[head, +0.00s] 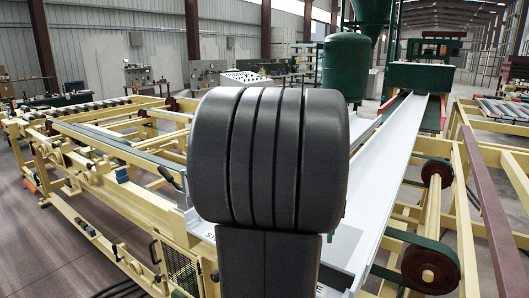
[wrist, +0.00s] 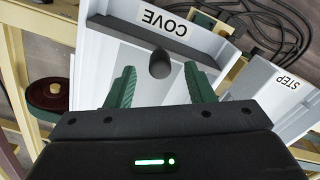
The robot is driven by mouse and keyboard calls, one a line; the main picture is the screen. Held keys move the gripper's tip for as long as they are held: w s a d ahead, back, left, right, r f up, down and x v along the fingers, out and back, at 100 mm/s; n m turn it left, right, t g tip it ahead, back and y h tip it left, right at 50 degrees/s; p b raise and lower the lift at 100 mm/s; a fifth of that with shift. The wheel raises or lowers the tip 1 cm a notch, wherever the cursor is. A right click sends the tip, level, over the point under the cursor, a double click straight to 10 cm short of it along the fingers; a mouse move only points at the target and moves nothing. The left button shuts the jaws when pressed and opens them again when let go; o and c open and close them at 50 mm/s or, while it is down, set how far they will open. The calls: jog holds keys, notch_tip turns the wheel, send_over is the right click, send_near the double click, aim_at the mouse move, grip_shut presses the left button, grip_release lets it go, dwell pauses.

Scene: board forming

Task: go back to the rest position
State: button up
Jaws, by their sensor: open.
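My gripper (wrist: 159,70) shows in the wrist view with its two green fingers apart. A small dark rounded piece (wrist: 160,65) shows between and beyond the fingertips, over the pale tray marked COVE (wrist: 108,40). I see a gap on both sides of the piece; whether it rests on the tray floor I cannot tell. A second pale tray marked STEP (wrist: 262,75) is at the right. In the head view, my own dark arm fills the middle and hides my gripper and most of the trays.
A long pale chute (head: 405,130) runs back to the right. Yellow frames (head: 110,150) stand at left and right, with dark red rollers (head: 430,268) at the right. A green tank (head: 345,67) stands behind. Dark cables (wrist: 270,28) lie beyond the trays. Grey floor (head: 40,245) is clear at the left.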

notch_tip(320, 180, up, 9)
notch_tip(320, 180, down, 13)
jog(key=shift+f, duration=0.1)
jog(key=shift+r+p, duration=0.2)
jog(key=shift+p, duration=0.2)
jog(key=shift+r, duration=1.15)
jog(key=shift+r, duration=0.1)
